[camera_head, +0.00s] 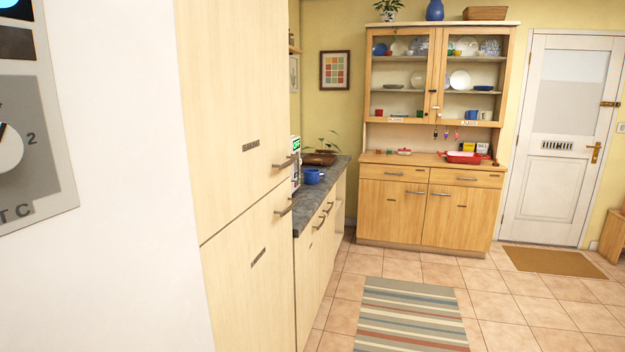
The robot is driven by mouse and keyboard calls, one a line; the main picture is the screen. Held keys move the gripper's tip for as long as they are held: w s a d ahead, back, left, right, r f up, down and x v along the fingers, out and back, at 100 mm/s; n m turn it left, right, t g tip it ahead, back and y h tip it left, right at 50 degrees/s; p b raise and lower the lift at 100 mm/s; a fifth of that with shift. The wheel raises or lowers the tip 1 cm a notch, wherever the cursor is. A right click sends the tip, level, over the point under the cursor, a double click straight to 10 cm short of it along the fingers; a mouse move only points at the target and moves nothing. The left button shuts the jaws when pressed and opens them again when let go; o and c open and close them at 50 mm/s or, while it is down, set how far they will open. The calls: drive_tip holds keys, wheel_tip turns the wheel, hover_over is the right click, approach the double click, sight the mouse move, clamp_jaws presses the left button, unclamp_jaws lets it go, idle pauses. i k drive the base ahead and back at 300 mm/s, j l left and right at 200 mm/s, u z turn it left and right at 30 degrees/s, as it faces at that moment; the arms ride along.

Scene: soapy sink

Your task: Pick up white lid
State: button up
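I cannot make out a white lid in this head view. White plates stand behind the glass of the wooden dresser (432,205) at the back, but none can be told as a lid. No sink shows. My gripper and arm are not in view. The far end of the dark worktop (318,205) shows past a tall cupboard, with a blue mug (312,177) on it. Most of the worktop is hidden behind that cupboard.
A tall pale wooden cupboard (240,150) and a white appliance (110,230) stand close on the left. A striped rug (410,315) lies on the tiled floor. A white door (555,140) with a brown mat (553,262) is at the back right.

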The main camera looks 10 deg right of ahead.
sight(311, 176)
drive_tip(key=i+l, duration=0.2)
drive_tip(key=i, duration=0.3)
drive_tip(key=i+l, duration=0.2)
drive_tip(key=i, duration=0.3)
drive_tip(key=i+l, duration=0.25)
drive_tip(key=i, duration=0.25)
drive_tip(key=i+l, duration=0.2)
drive_tip(key=i, duration=0.25)
drive_tip(key=i+l, duration=0.2)
drive_tip(key=i, duration=0.3)
drive_tip(key=i+l, duration=0.2)
drive_tip(key=i, duration=0.3)
drive_tip(key=i+l+u, duration=0.1)
drive_tip(key=i, duration=0.4)
drive_tip(key=i+l, duration=0.25)
drive_tip(key=l, duration=0.15)
drive_tip(key=i+l, duration=0.2)
drive_tip(key=l, duration=0.2)
drive_tip(key=i+l, duration=0.25)
drive_tip(key=l, duration=0.15)
drive_tip(key=i+l, duration=0.25)
drive_tip(key=l, duration=0.15)
drive_tip(key=i+l, duration=0.2)
drive_tip(key=l, duration=0.15)
